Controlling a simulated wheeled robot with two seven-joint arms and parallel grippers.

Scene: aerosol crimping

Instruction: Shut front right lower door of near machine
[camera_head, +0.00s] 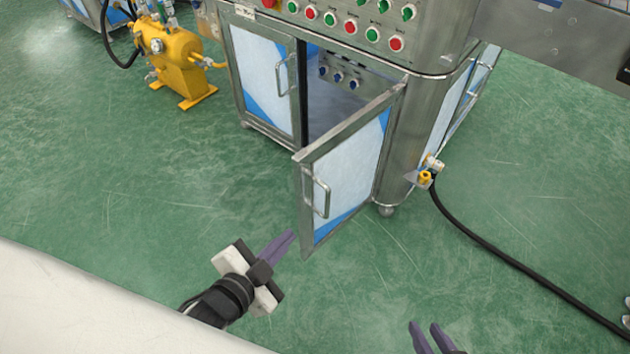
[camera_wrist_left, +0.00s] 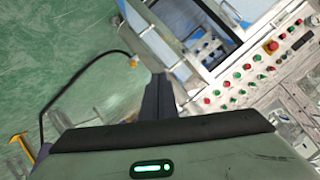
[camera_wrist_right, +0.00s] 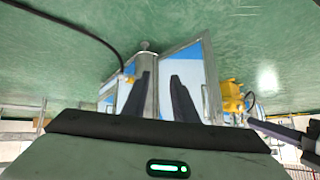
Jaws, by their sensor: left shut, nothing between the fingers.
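The front right lower door (camera_head: 345,175) of the near machine stands open, swung out toward me, with its hinge side at the right. Its bar handle (camera_head: 317,194) is on the free edge at the left. My left gripper (camera_head: 288,237) is shut and empty, just left of the door's lower free edge and apart from it in the head view. Its fingers also show in the left wrist view (camera_wrist_left: 157,97). My right gripper (camera_head: 430,336) is low at the bottom edge of the head view; its fingers stand apart and empty in the right wrist view (camera_wrist_right: 163,97).
The left lower door (camera_head: 265,80) is closed. The open cabinet (camera_head: 335,95) shows blue knobs inside. A button panel (camera_head: 340,22) is above. A yellow pump (camera_head: 172,57) stands at the left. A black hose (camera_head: 500,255) runs over the floor at the right. Green floor in front is clear.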

